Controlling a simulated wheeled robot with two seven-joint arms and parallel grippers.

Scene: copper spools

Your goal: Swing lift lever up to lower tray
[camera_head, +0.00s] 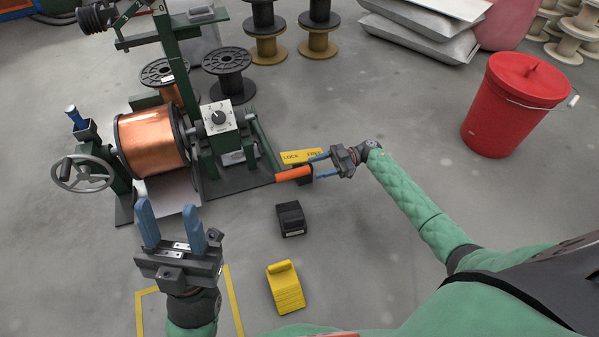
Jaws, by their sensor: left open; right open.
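The lift lever's orange handle (293,174) sticks out low at the right side of the green winding machine (235,170). My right gripper (318,165) is at the handle's free end, with its blue fingers apart. I cannot tell whether they touch it. A large copper spool (152,140) sits in the machine, with a pale flat plate (174,196), perhaps the tray, beneath it. My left gripper (168,212) is open and empty in front of the machine, fingers pointing up the picture.
A yellow lock label (301,156) lies behind the lever. A black pedal (291,219) and a yellow wedge block (285,287) stand on the floor in front. A red bucket (512,105) stands at the right.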

